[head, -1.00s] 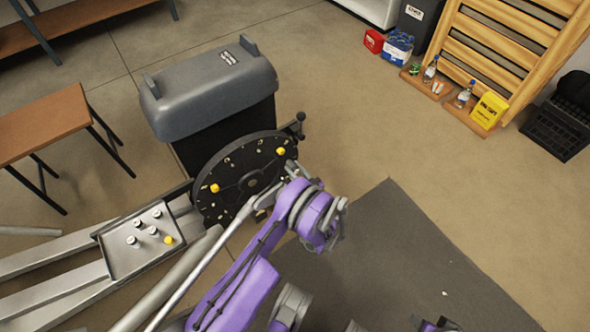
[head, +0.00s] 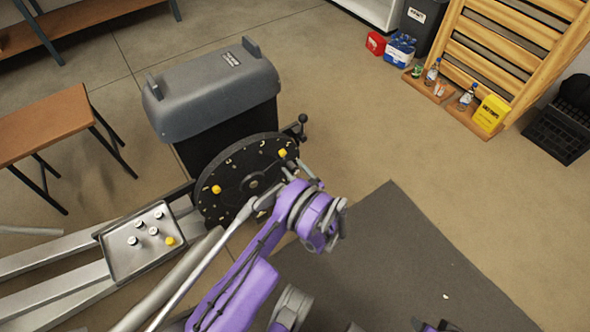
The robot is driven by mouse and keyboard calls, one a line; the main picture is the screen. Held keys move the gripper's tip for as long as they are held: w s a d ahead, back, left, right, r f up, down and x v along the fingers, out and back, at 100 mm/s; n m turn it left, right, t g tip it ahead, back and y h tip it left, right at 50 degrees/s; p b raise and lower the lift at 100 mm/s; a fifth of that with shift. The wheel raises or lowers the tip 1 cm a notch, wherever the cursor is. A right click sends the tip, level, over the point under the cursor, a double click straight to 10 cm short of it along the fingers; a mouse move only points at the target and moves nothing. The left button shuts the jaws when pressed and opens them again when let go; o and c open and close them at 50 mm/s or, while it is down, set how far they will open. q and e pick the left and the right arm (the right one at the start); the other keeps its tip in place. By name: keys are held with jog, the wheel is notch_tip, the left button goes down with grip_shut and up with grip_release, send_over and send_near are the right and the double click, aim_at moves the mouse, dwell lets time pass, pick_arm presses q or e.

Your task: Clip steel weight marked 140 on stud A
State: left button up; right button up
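A dark flywheel disc (head: 232,201) stands upright on the elliptical, with small pale marks and two yellow pieces, one at its left (head: 216,189) and one at its upper right (head: 282,153). The marks are too small to read, so I cannot tell which is stud A. A grey tray (head: 118,262) left of the disc holds several small pale cylinders (head: 154,231) and one yellow piece (head: 170,240). No 140 marking is legible. My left gripper (head: 338,232) is at the end of the purple arm, right of the disc; its fingers are mostly hidden. My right gripper is not recognisable.
The grey machine housing (head: 215,85) rises behind the disc. Long metal rails (head: 50,290) run to the lower left. A brown table (head: 40,125) stands at left. A dark mat (head: 400,250) lies at right. A wooden rack (head: 510,50) and bottles are far right; the floor between is clear.

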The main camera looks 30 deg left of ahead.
pick_arm(q)
jog(key=shift+d, duration=0.15)
jog(key=p+v, duration=0.2)
jog(key=v, duration=0.8)
jog(key=shift+s+d, duration=0.15)
jog(key=shift+d, duration=0.05)
dwell(0.3)
